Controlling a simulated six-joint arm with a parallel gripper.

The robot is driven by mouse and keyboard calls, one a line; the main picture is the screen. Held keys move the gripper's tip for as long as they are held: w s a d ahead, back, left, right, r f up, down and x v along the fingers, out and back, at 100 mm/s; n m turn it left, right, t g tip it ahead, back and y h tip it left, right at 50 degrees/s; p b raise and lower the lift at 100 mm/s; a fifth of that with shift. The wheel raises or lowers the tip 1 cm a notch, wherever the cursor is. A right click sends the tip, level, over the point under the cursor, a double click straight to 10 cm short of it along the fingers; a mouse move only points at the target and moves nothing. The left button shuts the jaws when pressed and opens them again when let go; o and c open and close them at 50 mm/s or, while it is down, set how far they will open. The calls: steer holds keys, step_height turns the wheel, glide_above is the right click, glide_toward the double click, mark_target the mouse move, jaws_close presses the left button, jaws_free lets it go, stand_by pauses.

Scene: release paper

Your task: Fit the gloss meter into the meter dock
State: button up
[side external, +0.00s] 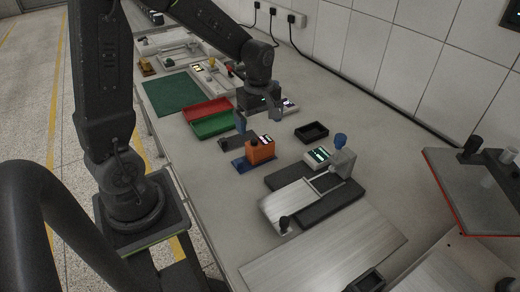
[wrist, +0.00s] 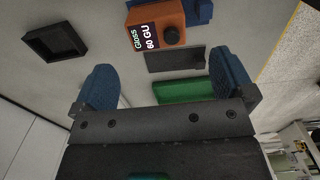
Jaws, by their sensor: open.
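The gloss meter (side external: 261,152) is an orange block with a dark knob and a label. In the wrist view the gloss meter (wrist: 155,24) shows "Gloss 60 GU" at the top. It stands upright at a blue plate (side external: 239,166); whether it rests on it or beside it is unclear. A black open-topped tray (side external: 311,132), perhaps the meter dock, lies empty behind and to the right; it also shows in the wrist view (wrist: 54,43). My gripper (side external: 259,123) is open and empty, above the bench just behind the meter. Its blue fingers are spread in the wrist view (wrist: 165,78).
Red (side external: 207,109) and green (side external: 214,125) trays are to the left. A white device (side external: 317,155) and a metal-plated fixture (side external: 300,203) stand to the right. Bare bench surrounds the black tray.

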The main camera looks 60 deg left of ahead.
mark_target(260, 142)
step_height(260, 142, down, 4)
steer(key=shift+f, duration=0.2)
steer(key=shift+w+a+f, duration=0.1)
steer(key=shift+w+f, duration=0.05)
steer(key=shift+f, duration=1.3)
steer(key=shift+w+f, duration=0.1)
steer(key=shift+f, duration=1.35)
steer(key=shift+c, duration=0.2)
steer(key=c, duration=1.1)
steer(key=shift+o, duration=0.2)
steer(key=shift+r, duration=0.15)
